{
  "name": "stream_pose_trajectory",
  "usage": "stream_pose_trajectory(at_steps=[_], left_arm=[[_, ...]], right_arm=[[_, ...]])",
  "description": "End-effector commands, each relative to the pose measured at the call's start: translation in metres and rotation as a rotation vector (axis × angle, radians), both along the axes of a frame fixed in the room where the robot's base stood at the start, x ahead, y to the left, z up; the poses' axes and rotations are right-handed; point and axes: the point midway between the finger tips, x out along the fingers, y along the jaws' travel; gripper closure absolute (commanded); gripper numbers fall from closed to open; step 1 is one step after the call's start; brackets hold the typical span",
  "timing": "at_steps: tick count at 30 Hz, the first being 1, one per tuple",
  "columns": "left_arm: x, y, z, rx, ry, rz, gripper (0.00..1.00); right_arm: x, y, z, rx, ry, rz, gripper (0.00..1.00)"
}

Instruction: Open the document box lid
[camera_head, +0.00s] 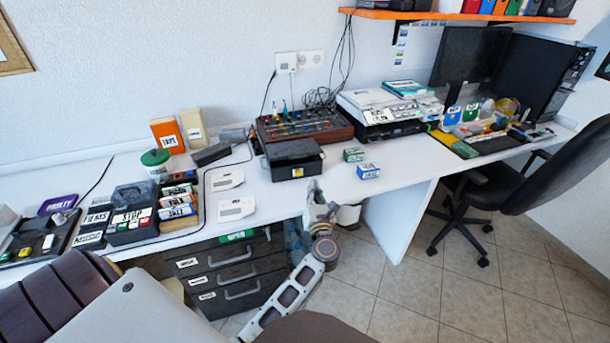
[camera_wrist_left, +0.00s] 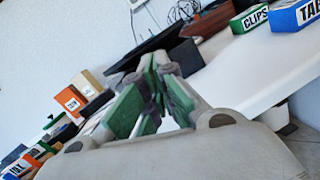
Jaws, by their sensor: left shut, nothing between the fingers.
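The document box appears to be the black box (camera_head: 293,158) with a yellow label on its front, on the white desk near its front edge. My right gripper is not in view.
A green clips box (camera_head: 354,154) and a blue box (camera_head: 368,171) stand right of the black box. White label blocks (camera_head: 236,209) lie to its left. A mixer (camera_head: 305,124) is behind it. Dark drawers (camera_head: 235,270) are under the desk.

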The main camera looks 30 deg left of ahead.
Motion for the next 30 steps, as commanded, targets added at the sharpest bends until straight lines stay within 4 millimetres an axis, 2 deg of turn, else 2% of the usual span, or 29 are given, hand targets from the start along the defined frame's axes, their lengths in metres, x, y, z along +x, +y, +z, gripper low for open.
stream_pose_trajectory(at_steps=[3, 9, 22, 30], left_arm=[[-0.006, 0.013, -0.001, -0.148, -0.076, 0.062, 1.0], [-0.011, 0.021, 0.0, -0.259, -0.13, 0.107, 1.0], [-0.011, 0.023, 0.001, -0.261, -0.131, 0.108, 1.0], [0.001, 0.034, 0.002, -0.258, -0.13, 0.108, 1.0]], right_arm=[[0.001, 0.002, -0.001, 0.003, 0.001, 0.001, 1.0], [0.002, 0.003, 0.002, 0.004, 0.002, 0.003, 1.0], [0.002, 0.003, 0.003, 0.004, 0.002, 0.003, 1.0], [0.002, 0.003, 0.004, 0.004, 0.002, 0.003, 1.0]])
